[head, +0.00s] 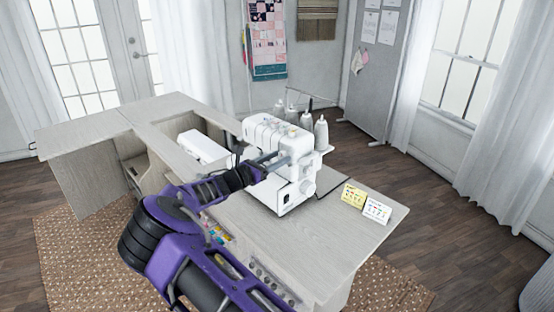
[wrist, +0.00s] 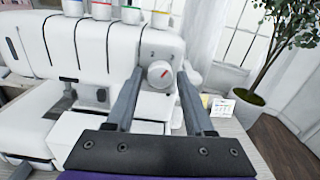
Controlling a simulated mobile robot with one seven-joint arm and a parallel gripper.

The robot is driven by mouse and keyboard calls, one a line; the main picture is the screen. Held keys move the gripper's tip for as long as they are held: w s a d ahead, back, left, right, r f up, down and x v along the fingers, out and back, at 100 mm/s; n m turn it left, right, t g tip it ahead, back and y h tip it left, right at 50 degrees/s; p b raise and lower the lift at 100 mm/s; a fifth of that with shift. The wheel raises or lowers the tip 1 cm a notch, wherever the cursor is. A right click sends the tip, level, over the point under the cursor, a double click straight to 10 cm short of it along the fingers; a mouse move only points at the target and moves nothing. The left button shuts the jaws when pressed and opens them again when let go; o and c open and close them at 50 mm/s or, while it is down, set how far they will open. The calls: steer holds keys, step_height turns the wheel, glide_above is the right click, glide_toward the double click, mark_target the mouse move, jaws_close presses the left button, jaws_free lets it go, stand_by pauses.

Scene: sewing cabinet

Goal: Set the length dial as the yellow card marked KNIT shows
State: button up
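The white overlock machine (head: 285,187) stands on the cabinet top, and its white body fills much of the wrist view (wrist: 95,45). My gripper (wrist: 161,80) is open, with one finger to each side of the dial in the picture; contact cannot be told. In the head view my gripper (head: 278,160) is at the machine's front. The yellow card (head: 352,195) stands on the right of the cabinet top; its print is too small to read.
A white card (head: 377,210) stands just right of the yellow one. Thread cones (head: 321,133) stand behind the machine. A second white machine (head: 203,147) sits in the cabinet's recess. The cabinet top (head: 345,232) is bare in front of the cards.

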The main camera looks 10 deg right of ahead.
jaws_close()
steer(key=shift+f+m, duration=0.1)
steer(key=shift+m, duration=0.2)
steer(key=m+b, duration=0.2)
steer(key=shift+f+m, duration=0.1)
steer(key=shift+m, duration=0.2)
steer(key=m+b, duration=0.3)
steer(key=shift+m, duration=0.3)
steer(key=m+b, duration=0.2)
steer(key=m, duration=0.1)
steer(key=shift+b, duration=0.35)
steer(key=shift+m+b, duration=0.4)
steer(key=shift+m, duration=0.7)
